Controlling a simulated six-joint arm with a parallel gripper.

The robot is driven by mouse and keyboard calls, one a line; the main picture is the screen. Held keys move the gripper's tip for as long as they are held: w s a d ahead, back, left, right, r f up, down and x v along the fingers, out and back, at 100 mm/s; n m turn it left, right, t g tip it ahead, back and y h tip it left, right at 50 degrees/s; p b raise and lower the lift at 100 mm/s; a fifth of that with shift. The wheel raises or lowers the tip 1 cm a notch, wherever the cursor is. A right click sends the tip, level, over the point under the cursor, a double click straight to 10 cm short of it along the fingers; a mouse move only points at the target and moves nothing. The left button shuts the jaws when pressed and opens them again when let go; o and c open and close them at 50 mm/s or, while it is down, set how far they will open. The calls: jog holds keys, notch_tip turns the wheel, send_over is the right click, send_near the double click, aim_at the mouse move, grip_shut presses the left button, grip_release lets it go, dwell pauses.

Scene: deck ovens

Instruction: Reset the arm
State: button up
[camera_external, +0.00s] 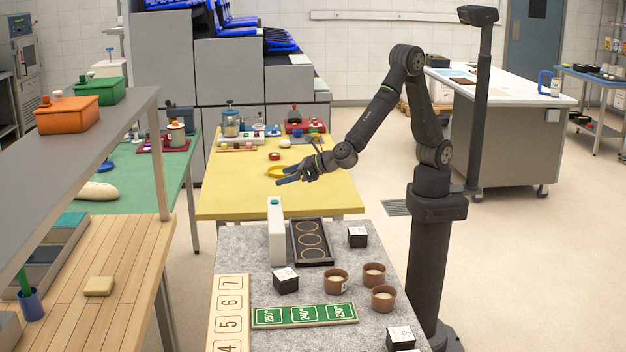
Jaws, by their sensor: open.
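My gripper (290,180) is at the end of my black arm, above the near part of the yellow table (330,197). Its fingers point left and are spread open. I see nothing between them. A yellow dish (278,171) lies just behind the fingers in the picture; I cannot tell how far apart they are. My arm reaches left from its dark column, with the elbow raised high.
The grey counter (235,255) in front holds a black tray (294,243), a white upright block (276,232), brown cups (336,280), black cubes (286,280) and a green temperature board (304,314).

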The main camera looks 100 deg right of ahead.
jog(key=w+d+m+h, duration=0.1)
jog(key=w+d, duration=0.1)
jog(key=d, duration=0.4)
